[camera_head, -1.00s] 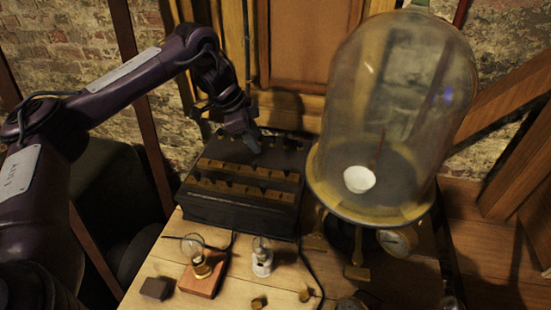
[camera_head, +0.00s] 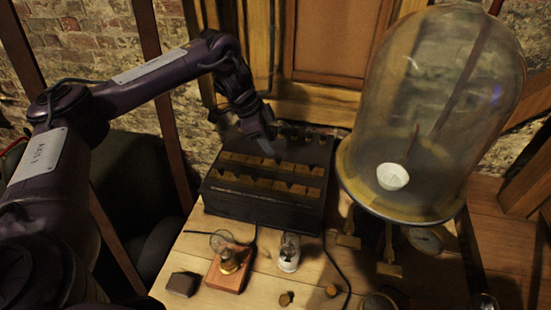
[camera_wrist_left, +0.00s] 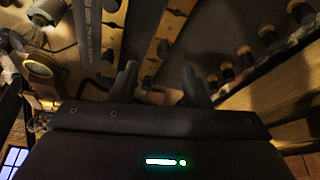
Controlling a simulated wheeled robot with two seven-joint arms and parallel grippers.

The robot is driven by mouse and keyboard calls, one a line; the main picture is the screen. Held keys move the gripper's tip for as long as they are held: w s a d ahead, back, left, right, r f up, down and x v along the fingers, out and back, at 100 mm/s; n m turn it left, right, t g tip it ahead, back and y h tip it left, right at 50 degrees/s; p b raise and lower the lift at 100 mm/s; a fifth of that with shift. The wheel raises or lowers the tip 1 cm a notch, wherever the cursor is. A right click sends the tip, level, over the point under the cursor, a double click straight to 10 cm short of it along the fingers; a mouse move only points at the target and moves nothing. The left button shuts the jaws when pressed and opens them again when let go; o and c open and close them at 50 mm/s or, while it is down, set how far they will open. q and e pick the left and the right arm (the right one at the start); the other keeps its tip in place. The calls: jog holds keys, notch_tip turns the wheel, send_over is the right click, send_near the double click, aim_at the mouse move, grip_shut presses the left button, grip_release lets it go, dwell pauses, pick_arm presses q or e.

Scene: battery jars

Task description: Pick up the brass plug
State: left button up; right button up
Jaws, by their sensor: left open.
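A black box (camera_head: 262,208) stands at the back of the wooden table, with two rows of brass blocks (camera_head: 270,175) on top and a row of dark-headed brass plugs (camera_head: 295,134) along its back edge. The plugs also show at right in the left wrist view (camera_wrist_left: 243,54). I cannot tell which one the task means. My left gripper (camera_head: 267,146) is over the box top, between the back plugs and the blocks. In the left wrist view its fingers (camera_wrist_left: 159,78) are apart, with nothing visibly held between them. My right gripper is not in view.
A large glass bell jar (camera_head: 430,110) on a brass-legged stand is close right of the box. In front are a bulb on a wooden block (camera_head: 229,275), a small glass lamp (camera_head: 289,253), a dark block (camera_head: 183,284) and small brass pieces (camera_head: 331,290). A cable runs beside the box.

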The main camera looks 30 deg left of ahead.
aim_at(277, 156)
pick_arm(q)
jog(key=p+x, duration=0.1)
jog(key=x, duration=0.1)
jog(key=p+x, duration=0.1)
jog(key=x, duration=0.1)
jog(key=shift+w+f, duration=0.25)
jog(key=shift+w, duration=0.05)
jog(key=shift+w+d+f, duration=0.1)
jog(key=shift+d+f, duration=0.05)
jog(key=shift+f, duration=0.4)
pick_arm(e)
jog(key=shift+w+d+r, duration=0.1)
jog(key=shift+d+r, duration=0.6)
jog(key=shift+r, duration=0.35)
pick_arm(q)
jog(key=c, duration=0.4)
grip_shut()
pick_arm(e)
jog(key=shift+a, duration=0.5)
